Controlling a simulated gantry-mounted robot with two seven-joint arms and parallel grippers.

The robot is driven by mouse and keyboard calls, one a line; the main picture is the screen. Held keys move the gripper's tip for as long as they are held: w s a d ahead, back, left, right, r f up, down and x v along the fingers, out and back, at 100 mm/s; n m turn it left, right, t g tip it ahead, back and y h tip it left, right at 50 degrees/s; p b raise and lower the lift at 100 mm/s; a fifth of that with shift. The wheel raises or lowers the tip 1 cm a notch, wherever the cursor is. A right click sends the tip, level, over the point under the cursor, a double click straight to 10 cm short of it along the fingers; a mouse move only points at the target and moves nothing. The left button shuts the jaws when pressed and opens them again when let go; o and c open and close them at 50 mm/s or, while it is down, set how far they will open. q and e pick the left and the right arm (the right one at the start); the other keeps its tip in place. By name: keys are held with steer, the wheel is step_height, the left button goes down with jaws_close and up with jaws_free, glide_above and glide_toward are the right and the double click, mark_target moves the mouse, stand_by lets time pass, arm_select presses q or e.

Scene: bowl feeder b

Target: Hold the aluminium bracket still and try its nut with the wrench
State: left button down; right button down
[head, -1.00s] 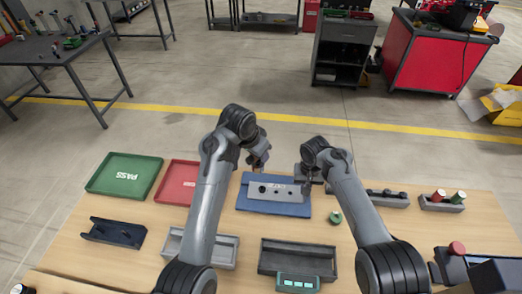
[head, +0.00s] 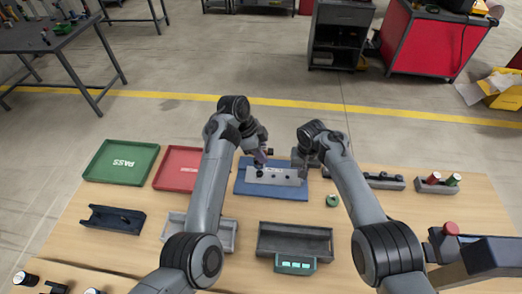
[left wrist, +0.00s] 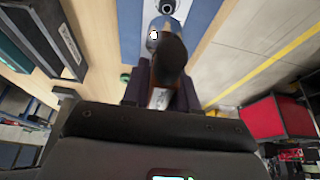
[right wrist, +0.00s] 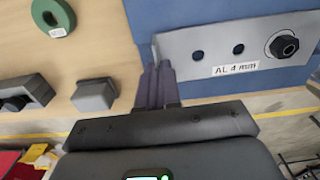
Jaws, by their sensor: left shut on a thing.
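The aluminium bracket (head: 286,178), labelled AL 4 mm, lies on a blue mat (head: 242,189). Its dark nut (right wrist: 284,45) is at the end away from my right gripper; two holes show in the plate (right wrist: 218,70). My left gripper (head: 262,161) is shut on a dark tool with a brownish part (left wrist: 170,62), probably the wrench, over the bracket's nut end. The tool hides its own working end, so I cannot tell whether it touches the nut. My right gripper (right wrist: 156,68) has its fingers close together around the bracket's thin upright edge.
A green PASS tray (head: 121,180) and a red tray (head: 160,184) stand left. A dark tray with a lit display (head: 295,267) is in front. A green ring (head: 332,200) lies right of the mat. Grey holders stand further right, one with coloured-capped pieces (head: 436,190).

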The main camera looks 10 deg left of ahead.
arm_select(q)
glide_above(262, 173)
steer(key=shift+w+a+f, duration=0.1)
steer(key=shift+f, duration=2.05)
steer(key=shift+f, duration=1.05)
stand_by(0.6)
steer(key=shift+m+g, duration=0.5)
steer(key=shift+m, duration=0.7)
steer(key=shift+n+t, duration=0.3)
steer(key=shift+n, duration=0.4)
